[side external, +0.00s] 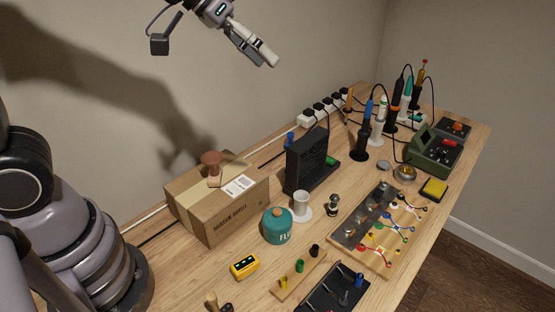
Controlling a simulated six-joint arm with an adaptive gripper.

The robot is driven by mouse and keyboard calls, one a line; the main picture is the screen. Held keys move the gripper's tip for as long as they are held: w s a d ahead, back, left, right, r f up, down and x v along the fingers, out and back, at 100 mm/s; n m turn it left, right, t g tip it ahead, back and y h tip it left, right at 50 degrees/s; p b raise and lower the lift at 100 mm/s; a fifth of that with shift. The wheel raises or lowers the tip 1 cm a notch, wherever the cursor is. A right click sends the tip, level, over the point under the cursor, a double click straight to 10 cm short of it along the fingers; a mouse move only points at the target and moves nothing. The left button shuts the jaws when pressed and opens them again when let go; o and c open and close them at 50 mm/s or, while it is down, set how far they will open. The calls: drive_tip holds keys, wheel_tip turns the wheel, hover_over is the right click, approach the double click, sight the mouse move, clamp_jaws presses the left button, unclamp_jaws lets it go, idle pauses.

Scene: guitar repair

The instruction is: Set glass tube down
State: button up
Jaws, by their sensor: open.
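My gripper (266,62) is high at the top of the side view, in front of the wall and well above the bench. It is open, with no object visible between its fingers. A small upright dark-and-silvery piece (333,206) stands on the bench right of the white stand; it looks like the glass tube, but it is too small to be sure. It is far below my gripper and apart from it. The white spool-like stand (301,205) has a round base and stands beside the teal jar.
A cardboard box (222,205) with a brown item on top, a teal jar (277,226), and a black upright unit (309,160) crowd the bench. A wired board (382,228) lies right. Tools and a green meter (434,150) are farther back. A yellow device (244,265) sits in front.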

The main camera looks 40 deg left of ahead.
drive_tip(key=w+r+x, duration=0.1)
drive_tip(key=w+x, duration=0.1)
drive_tip(key=x, duration=0.9)
drive_tip(key=n+g+y, duration=0.1)
drive_tip(key=g+y, duration=0.1)
drive_tip(key=y, duration=0.3)
hover_over(333, 206)
drive_tip(key=s+a, duration=0.1)
drive_tip(key=s, duration=0.3)
wheel_tip(333, 206, down, 20)
drive_tip(key=x, duration=0.8)
drive_tip(key=shift+s+a+f, duration=0.1)
drive_tip(key=shift+s+f, duration=0.05)
drive_tip(key=shift+f, duration=0.05)
drive_tip(key=shift+x, duration=2.95)
drive_tip(key=c, duration=0.6)
drive_tip(key=shift+c, duration=0.2)
drive_tip(key=shift+r, duration=0.2)
